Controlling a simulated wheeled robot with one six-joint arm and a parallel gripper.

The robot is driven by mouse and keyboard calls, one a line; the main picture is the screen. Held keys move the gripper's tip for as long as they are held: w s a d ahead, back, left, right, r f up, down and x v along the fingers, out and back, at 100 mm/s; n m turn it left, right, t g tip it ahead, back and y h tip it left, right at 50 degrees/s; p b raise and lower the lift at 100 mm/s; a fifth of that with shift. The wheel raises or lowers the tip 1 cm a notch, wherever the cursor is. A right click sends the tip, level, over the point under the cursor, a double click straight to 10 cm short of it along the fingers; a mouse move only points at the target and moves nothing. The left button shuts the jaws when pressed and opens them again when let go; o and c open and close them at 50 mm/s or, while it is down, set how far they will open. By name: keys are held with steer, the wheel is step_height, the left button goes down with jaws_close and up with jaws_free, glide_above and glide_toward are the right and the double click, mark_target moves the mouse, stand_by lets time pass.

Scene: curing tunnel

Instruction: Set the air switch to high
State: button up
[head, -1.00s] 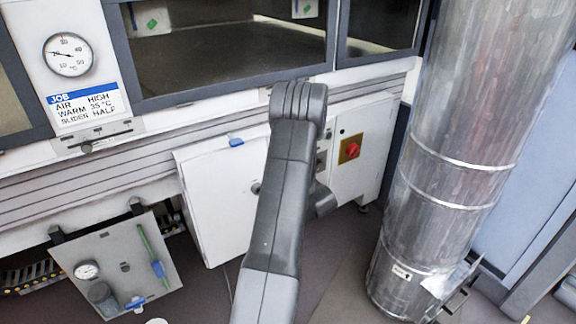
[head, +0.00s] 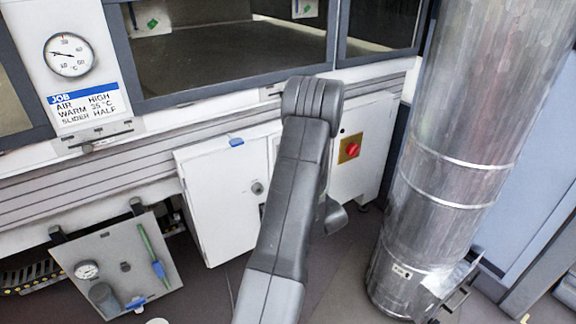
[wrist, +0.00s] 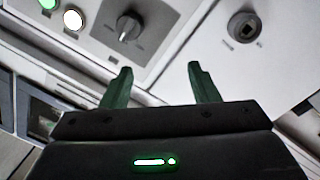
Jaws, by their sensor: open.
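A grey rotary knob (wrist: 130,28) on a grey label plate shows at the top of the wrist view. It may be the air switch; its lettering is too small to read. My gripper (wrist: 158,70) is open and empty, its two green fingers apart and below the knob in the picture, not touching it. In the head view the gripper and the knob are hidden behind my arm. The job card (head: 86,105) reads AIR HIGH, WARM 35 °C, SLIDER HALF.
A round lock (wrist: 244,28) is right of the knob, and a green lamp or button (wrist: 47,4) and a white one (wrist: 73,19) are left. The head view shows a red switch (head: 351,150) on yellow, a dial gauge (head: 70,55) and a large metal duct (head: 455,150) at right.

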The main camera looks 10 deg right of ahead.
steer(key=s, duration=1)
steer(key=shift+d, duration=0.15)
